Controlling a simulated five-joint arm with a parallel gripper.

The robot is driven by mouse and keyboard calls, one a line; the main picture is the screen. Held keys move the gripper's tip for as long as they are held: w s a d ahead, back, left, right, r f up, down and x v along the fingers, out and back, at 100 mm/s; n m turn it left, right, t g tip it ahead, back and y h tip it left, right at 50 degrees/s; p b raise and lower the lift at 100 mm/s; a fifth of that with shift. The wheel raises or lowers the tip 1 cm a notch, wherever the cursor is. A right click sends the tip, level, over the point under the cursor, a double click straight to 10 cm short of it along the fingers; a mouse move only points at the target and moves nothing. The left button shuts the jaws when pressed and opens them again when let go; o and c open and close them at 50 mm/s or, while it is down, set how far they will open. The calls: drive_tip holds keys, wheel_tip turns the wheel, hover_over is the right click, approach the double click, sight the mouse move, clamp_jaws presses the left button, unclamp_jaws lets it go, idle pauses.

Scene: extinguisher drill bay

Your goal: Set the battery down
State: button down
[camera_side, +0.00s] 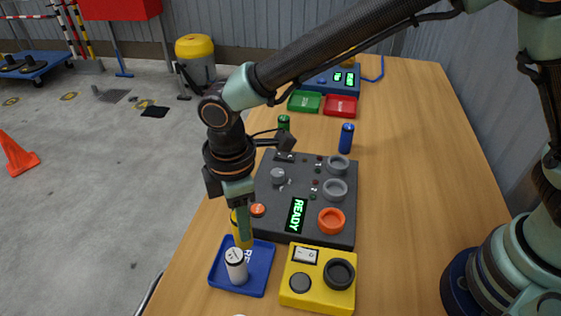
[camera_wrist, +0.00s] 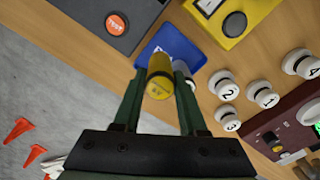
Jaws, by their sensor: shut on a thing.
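My gripper (camera_side: 241,232) points down over the far part of the blue tray (camera_side: 262,280), shut on a yellow battery (camera_side: 236,228). In the wrist view the yellow battery (camera_wrist: 160,80) is between the two fingers (camera_wrist: 168,80), with the blue tray (camera_wrist: 185,48) beyond it. The battery looks roughly upright. Its lower end is close to the tray floor, but I cannot tell whether it touches. A white cylinder (camera_side: 236,266) stands in the nearer part of the tray, close to the fingers. White lettering on the tray is partly covered.
The grey panel (camera_side: 275,200) with a READY display lies behind the tray. A yellow box (camera_side: 310,294) stands to its right. A green battery (camera_side: 284,121) and blue battery (camera_side: 347,138) stand farther back. Several numbered white pieces (camera_wrist: 262,95) show in the wrist view. Wood is clear at right.

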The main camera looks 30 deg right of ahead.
drive_tip(key=shift+f, duration=2.15)
drive_tip(key=shift+f, duration=0.15)
drive_tip(key=shift+c, duration=2.3)
unclamp_jaws()
